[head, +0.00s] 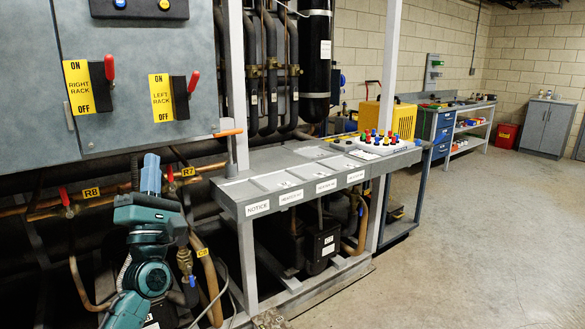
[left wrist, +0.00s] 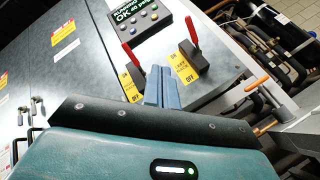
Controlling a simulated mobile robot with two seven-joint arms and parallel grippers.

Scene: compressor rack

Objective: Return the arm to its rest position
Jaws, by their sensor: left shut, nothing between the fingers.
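My left gripper (head: 151,175) is in front of the compressor rack, below the grey control panel (head: 140,60). Its blue-grey fingers are closed together and hold nothing. It also shows in the left wrist view (left wrist: 162,88), with the fingers pointing up toward the panel. The panel carries a right rack switch (head: 103,84) and a left rack switch (head: 180,97), each with a red handle pointing up beside a yellow ON/OFF label. The gripper appears apart from both switches in the head view. My right gripper is in neither view.
A grey bench (head: 250,188) with labelled front edge stands right of my arm, carrying a tray of coloured knobs (head: 377,146). Pipes and red-handled valves (head: 66,203) lie around my left arm. An orange handle (head: 228,133) juts out by the panel. The floor at right (head: 480,230) is clear.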

